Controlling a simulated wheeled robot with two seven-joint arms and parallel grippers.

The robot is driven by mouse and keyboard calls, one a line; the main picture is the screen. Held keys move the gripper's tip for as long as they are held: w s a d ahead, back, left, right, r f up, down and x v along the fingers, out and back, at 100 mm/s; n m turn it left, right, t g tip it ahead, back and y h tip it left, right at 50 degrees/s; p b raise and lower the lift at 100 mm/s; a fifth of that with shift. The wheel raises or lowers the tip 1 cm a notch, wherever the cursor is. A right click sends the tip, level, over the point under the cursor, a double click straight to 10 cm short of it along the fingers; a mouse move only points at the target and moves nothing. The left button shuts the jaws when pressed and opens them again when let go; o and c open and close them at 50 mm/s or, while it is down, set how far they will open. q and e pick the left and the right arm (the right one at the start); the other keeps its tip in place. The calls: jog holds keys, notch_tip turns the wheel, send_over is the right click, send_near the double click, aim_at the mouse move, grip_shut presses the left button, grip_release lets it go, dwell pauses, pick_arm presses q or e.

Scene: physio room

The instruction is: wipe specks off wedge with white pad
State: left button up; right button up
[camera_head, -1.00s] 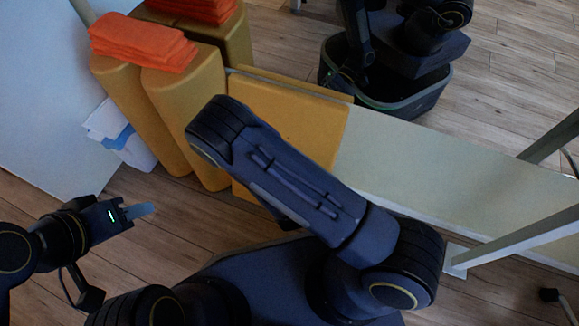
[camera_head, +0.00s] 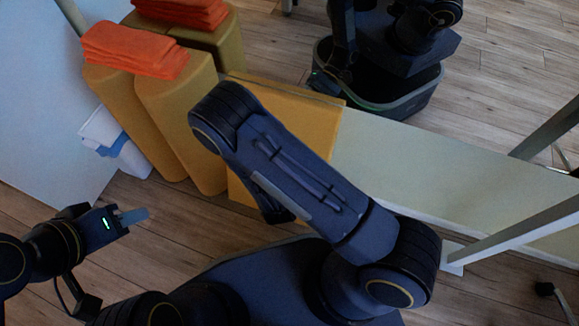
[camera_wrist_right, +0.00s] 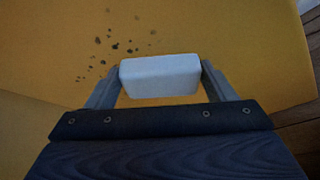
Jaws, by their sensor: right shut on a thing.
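The yellow wedge (camera_head: 318,120) stands in the middle of the head view, partly hidden behind my right arm. Its yellow surface (camera_wrist_right: 245,45) fills most of the right wrist view. A cluster of dark specks (camera_wrist_right: 104,42) lies on it, to the upper left of the white pad (camera_wrist_right: 160,77). My right gripper (camera_wrist_right: 160,80) is shut on the pad, one finger at each end. Whether the pad touches the wedge is unclear. The right gripper is hidden in the head view. My left gripper (camera_head: 133,216) is at the left over the floor, away from the wedge; its finger gap cannot be made out.
Yellow bolsters (camera_head: 180,115) stand left of the wedge, with folded orange towels (camera_head: 130,50) on top. White and blue cloths (camera_head: 118,143) are beside them. A pale flat surface (camera_head: 430,175) extends right. A dark tub-like base (camera_head: 390,95) stands behind. Metal legs (camera_head: 510,238) are at right.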

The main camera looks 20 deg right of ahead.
jog(key=shift+w+a+b, duration=0.4)
jog(key=shift+w+a, duration=0.8)
jog(key=shift+a, duration=0.3)
